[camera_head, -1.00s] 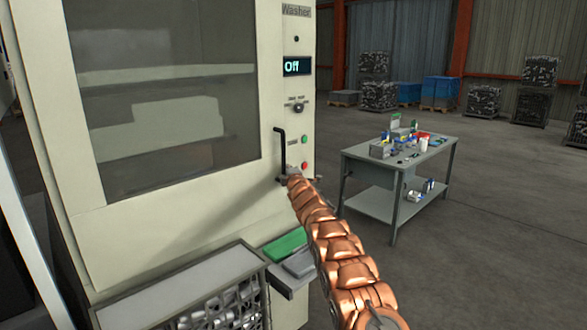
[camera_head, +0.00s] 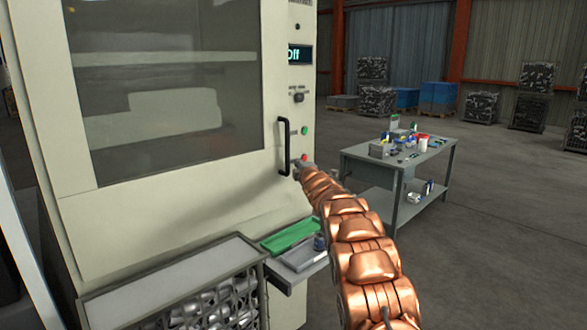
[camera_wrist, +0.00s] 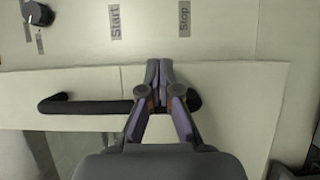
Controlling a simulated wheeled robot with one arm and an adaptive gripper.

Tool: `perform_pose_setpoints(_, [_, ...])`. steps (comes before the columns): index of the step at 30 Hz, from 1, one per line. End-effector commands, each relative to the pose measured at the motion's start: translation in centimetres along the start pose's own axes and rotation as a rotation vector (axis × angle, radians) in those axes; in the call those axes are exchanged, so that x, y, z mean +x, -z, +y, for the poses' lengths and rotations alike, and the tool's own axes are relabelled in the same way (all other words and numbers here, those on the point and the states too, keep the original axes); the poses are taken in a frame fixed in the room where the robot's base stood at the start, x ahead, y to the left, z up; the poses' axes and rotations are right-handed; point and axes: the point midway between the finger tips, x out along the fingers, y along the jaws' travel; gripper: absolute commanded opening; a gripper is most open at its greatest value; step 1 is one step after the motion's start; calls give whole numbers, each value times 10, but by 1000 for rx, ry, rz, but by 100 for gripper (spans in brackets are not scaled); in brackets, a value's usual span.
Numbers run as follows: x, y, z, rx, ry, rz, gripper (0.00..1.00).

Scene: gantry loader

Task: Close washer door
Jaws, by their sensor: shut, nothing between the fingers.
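The washer door (camera_head: 180,205) is a large cream panel with a dark window, at the left of the head view. It sits close against the washer's control panel (camera_head: 300,75); I cannot tell whether it is fully shut. Its black bar handle (camera_head: 286,148) is upright in the head view. In the wrist view the handle (camera_wrist: 90,107) runs crosswise, partly hidden behind my gripper (camera_wrist: 166,75). My gripper is shut and empty, its fingertips over the handle near the door edge (camera_wrist: 240,75). I cannot tell whether they touch.
The display (camera_head: 299,54) reads "Off". Start (camera_wrist: 115,20) and Stop (camera_wrist: 184,18) labels lie just beyond the door edge. A tray with a green part (camera_head: 290,236) and a metal-framed crate (camera_head: 225,295) stand below. A workbench (camera_head: 398,160) stands right, with open floor around it.

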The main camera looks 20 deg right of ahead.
Motion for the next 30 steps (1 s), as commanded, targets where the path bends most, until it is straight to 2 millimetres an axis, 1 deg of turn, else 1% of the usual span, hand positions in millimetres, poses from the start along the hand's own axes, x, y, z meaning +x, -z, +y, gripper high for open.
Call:
perform_pose_setpoints(14, [-45, -26, -3, 1, 4, -4, 0])
perform_pose_setpoints(18, [-55, -32, 0, 0, -1, -2, 0])
perform_pose_setpoints(24, [-63, -36, -1, 1, 2, -3, 0])
perform_pose_setpoints(30, [-64, -36, -1, 4, 5, -4, 0])
